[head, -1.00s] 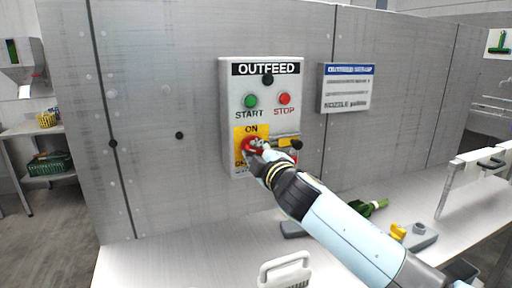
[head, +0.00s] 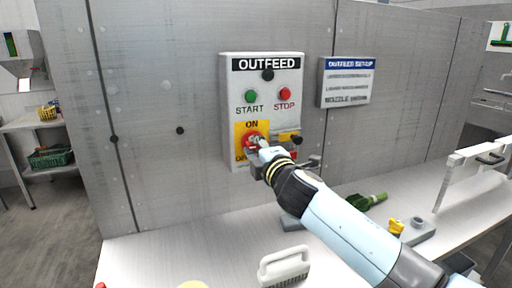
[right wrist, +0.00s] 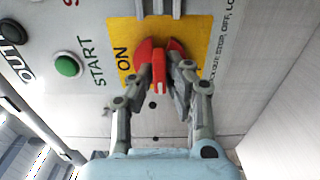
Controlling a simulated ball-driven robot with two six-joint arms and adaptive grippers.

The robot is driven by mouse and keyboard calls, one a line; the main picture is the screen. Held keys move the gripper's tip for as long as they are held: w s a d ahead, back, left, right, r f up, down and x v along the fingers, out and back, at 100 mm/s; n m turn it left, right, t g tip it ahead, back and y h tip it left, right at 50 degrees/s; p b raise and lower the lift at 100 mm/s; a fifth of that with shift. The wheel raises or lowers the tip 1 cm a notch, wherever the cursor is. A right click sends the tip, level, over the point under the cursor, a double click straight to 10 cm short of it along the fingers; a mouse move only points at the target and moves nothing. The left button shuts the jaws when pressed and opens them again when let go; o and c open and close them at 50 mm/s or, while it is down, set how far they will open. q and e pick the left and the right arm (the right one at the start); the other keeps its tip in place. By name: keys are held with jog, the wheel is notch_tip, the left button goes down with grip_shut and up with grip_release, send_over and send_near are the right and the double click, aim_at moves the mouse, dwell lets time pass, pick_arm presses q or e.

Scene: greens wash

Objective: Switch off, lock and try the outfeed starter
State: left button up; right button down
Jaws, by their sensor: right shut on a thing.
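The outfeed starter (head: 232,100) is a light grey box on the wall panel, with a green START button (head: 250,96) and a red STOP button (head: 285,93). Below them a yellow plate (head: 239,128) marked ON carries a red rotary switch (head: 250,138). My right gripper (head: 259,146) is at this switch, partly covering it and the lower lettering. In the right wrist view, its fingers (right wrist: 167,77) are closed on the red handle (right wrist: 158,68) from both sides. The left gripper is not in view.
A sign (head: 347,82) hangs right of the starter. On the bench below lie a white-handled brush (head: 284,267), a green nozzle-like item (head: 366,201) and a grey block with a yellow part (head: 396,227). Baskets (head: 50,157) stand on a shelf at left.

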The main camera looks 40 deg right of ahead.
jog(key=shift+f, duration=0.1)
jog(key=c, duration=1.4)
grip_release()
jog(key=shift+o, duration=0.2)
jog(key=v, duration=1.2)
